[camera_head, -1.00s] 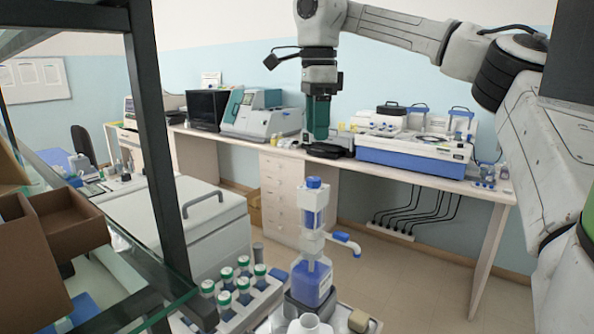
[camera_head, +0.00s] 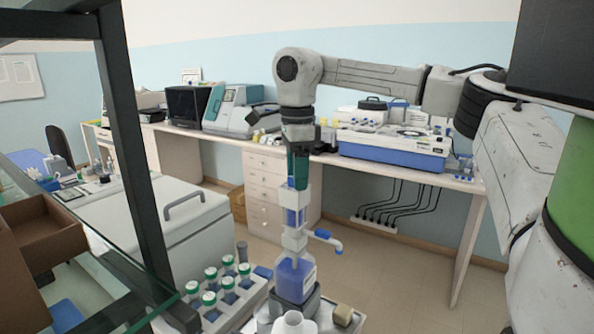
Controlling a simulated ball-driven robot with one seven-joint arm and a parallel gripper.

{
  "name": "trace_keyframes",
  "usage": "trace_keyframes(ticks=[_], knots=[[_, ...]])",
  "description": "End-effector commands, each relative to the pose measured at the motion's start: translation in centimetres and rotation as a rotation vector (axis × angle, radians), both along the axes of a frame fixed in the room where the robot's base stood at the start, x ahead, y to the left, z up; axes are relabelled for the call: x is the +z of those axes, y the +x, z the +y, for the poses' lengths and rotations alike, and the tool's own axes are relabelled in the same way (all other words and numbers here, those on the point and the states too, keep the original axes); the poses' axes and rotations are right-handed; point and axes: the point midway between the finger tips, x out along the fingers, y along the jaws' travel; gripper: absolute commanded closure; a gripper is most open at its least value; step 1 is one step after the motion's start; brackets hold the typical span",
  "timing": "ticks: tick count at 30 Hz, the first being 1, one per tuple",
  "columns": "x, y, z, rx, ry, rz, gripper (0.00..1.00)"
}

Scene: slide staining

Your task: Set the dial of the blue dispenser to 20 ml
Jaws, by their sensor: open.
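The blue dispenser (camera_head: 295,275) stands upright on a bottle of blue liquid at the bottom middle, with a spout and blue tip (camera_head: 328,240) out to the right. My gripper (camera_head: 298,185) points straight down at the top of the dispenser. Its green fingers overlap the dispenser's blue cap and upper column in this view. The jaws are open; whether they touch the dispenser cannot be told. The dial and its markings cannot be made out.
Several green-capped bottles (camera_head: 226,281) stand in a rack left of the dispenser. A white bottle (camera_head: 294,324) is just in front of it. A dark shelf post (camera_head: 133,150) rises at the left. The long bench (camera_head: 400,172) with instruments runs behind.

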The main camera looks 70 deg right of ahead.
Motion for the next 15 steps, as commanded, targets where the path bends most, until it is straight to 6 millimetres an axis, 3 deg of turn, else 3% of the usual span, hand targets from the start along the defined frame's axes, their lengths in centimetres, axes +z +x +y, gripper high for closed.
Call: trace_keyframes(ticks=[2,15], knots=[[0.01,0.0,0.0,0.0,0.0,0.0,0.43],[0.04,0.0,0.0,0.0,0.0,0.0,0.85]])
